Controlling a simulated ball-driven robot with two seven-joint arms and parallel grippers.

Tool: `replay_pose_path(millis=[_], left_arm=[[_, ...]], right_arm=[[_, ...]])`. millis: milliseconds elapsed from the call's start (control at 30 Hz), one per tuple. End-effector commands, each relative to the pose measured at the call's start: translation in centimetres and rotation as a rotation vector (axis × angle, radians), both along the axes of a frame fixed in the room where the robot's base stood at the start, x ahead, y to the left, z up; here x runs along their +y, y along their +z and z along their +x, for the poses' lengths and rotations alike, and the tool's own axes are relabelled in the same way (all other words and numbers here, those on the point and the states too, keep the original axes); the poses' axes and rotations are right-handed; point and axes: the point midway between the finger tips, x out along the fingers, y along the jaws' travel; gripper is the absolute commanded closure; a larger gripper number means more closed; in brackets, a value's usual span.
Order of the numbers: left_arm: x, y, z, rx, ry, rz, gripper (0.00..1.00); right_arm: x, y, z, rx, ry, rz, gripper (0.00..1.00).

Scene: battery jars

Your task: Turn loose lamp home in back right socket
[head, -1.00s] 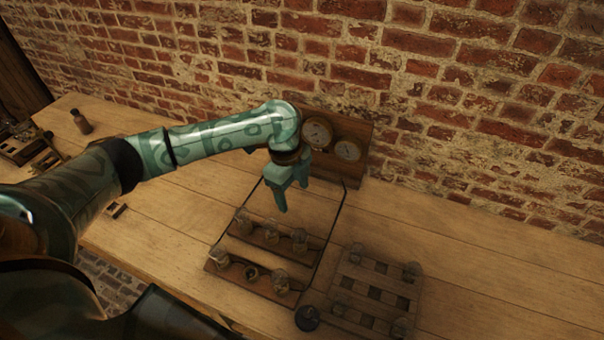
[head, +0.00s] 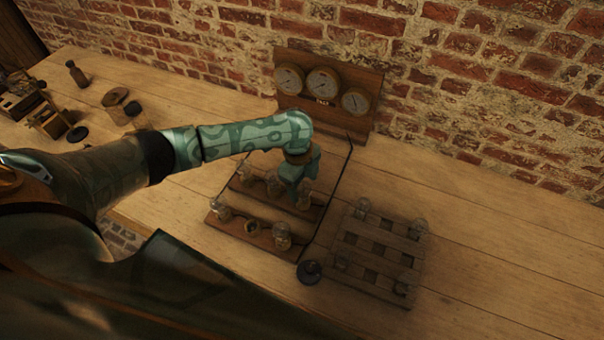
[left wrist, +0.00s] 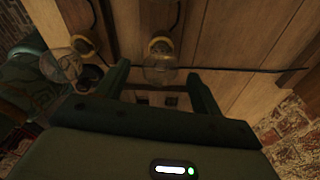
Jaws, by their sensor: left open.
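A dark wooden lamp board (head: 233,228) lies on the bench with two rows of glass lamps. The back right lamp (head: 304,198) stands in the back row's right socket; whether it is loose I cannot tell. My left gripper (head: 297,182) is open, just above and behind that lamp, partly covering the board's back right corner. In the left wrist view, a glass lamp (left wrist: 160,66) with a brass base shows between the two open fingers, beyond their tips. Another lamp (left wrist: 60,66) shows at the left there. My right gripper is not in view.
A slatted wooden rack (head: 380,250) with several glass jars stands right of the board. A dark round thing (head: 309,271) sits between them. A panel with three dials (head: 322,83) stands against the brick wall. The bench at far right is clear.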

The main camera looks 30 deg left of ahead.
Motion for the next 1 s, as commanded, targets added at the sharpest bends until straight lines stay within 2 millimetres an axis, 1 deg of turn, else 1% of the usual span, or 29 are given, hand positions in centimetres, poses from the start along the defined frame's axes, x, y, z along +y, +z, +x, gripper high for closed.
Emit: replay_pose_path(millis=[100,300,333,367,400,467,500,667,733,767,900,1000], left_arm=[[-0.06,-0.34,-0.01,0.000,-0.001,0.000,0.33],[-0.07,-0.29,-0.01,0.000,-0.001,0.000,0.33],[-0.07,-0.29,0.00,0.000,-0.001,0.000,0.39],[-0.07,-0.29,-0.01,0.000,-0.001,0.000,0.47],[-0.07,-0.28,0.00,0.000,-0.001,0.000,0.58],[-0.07,-0.28,0.00,0.000,-0.001,0.000,0.75],[-0.07,-0.28,0.00,0.000,-0.001,0.000,0.86],[-0.07,-0.27,0.01,0.000,-0.002,0.000,0.87],[-0.08,-0.27,0.04,0.000,-0.035,0.000,0.87],[-0.09,-0.28,0.06,0.000,-0.070,-0.001,0.87],[-0.15,-0.38,0.09,0.004,-0.333,-0.001,0.87],[-0.10,-0.35,0.12,0.005,-0.489,0.001,0.87]], right_arm=[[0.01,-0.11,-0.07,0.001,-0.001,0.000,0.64],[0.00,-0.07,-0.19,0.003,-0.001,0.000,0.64],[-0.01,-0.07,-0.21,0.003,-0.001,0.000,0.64],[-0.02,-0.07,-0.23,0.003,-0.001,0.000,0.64],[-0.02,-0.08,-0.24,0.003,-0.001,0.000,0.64],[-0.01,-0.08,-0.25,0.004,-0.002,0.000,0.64],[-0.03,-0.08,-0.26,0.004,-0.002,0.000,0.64],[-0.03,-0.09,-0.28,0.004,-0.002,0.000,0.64],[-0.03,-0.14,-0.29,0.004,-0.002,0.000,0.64],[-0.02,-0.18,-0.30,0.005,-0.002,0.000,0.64],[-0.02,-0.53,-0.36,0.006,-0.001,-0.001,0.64],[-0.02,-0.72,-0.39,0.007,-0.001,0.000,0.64]])
